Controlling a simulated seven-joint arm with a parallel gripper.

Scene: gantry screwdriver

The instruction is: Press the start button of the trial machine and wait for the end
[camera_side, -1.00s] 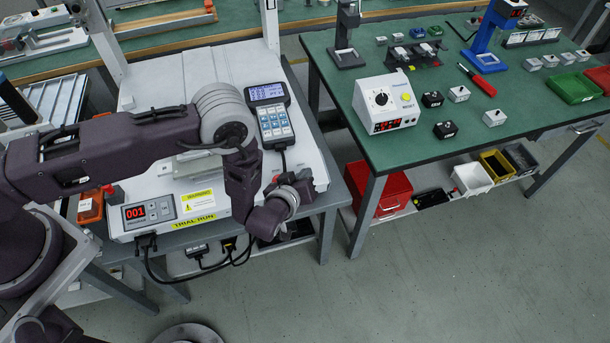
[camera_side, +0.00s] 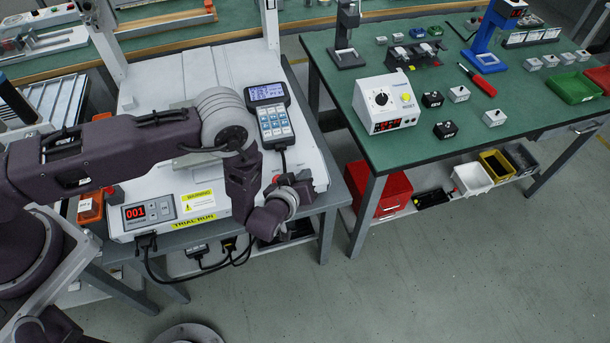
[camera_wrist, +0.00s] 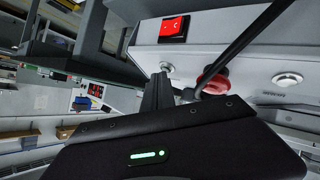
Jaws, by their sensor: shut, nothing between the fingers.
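The trial machine (camera_side: 150,188) is a white gantry unit with a yellow "TRIAL RUN" label (camera_side: 194,222) and a red 001 display (camera_side: 135,213) on its front. In the wrist view, its panel (camera_wrist: 235,50) carries a red rocker switch (camera_wrist: 174,27), a round silver button (camera_wrist: 167,68), a red mushroom knob (camera_wrist: 212,80) and another silver button (camera_wrist: 287,79). My gripper (camera_wrist: 162,82) is shut and empty, its tips at or just in front of the left silver button. Whether they touch it is unclear. In the side view my wrist hides part of the machine's front right.
A handheld pendant (camera_side: 271,112) with a lit screen rests on the machine's top. Black cables hang below its front. A green-topped bench (camera_side: 450,80) with a white control box (camera_side: 386,103) stands to the right. Open floor (camera_side: 420,270) lies in front.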

